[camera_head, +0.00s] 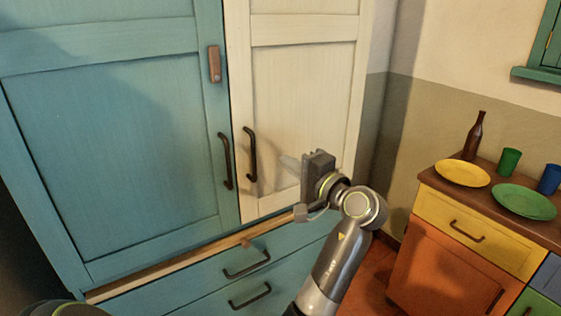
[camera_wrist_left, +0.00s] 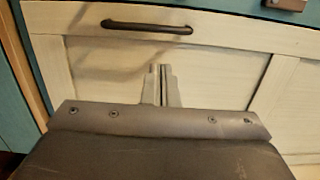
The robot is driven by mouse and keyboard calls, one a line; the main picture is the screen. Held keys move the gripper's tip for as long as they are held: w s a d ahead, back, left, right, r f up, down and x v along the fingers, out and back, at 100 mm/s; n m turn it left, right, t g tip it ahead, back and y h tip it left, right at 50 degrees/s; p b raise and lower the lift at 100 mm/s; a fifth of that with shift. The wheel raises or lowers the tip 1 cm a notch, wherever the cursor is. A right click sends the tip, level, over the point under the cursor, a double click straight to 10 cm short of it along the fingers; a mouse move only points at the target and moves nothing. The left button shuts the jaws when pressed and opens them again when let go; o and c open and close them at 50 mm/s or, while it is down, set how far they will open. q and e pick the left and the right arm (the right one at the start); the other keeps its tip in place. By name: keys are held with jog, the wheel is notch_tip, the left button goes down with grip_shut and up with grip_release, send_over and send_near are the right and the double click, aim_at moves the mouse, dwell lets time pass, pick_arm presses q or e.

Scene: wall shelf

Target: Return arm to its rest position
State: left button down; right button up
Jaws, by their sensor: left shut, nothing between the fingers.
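My left gripper (camera_head: 288,161) shows in the head view in front of the cream door (camera_head: 305,85), its arm rising from the bottom centre. Its thin grey fingers are shut and empty, pointing left towards the dark handle (camera_head: 250,154) of that door, with a gap between. The left wrist view shows the closed fingers (camera_wrist_left: 160,72) against the cream panel, below the dark handle (camera_wrist_left: 146,27) in the picture and apart from it. My right gripper is not in view.
The teal door (camera_head: 115,140) and the cream door are closed. Teal drawers (camera_head: 200,292) lie below them. At right a low cabinet (camera_head: 415,245) carries a yellow plate (camera_head: 462,173), a green plate (camera_head: 523,202), a brown bottle (camera_head: 473,138) and cups (camera_head: 509,161). Red floor shows between.

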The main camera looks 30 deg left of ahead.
pick_arm(q)
jog(key=shift+b+v, duration=0.3)
jog(key=shift+v, duration=1.3)
jog(key=shift+s, duration=0.2)
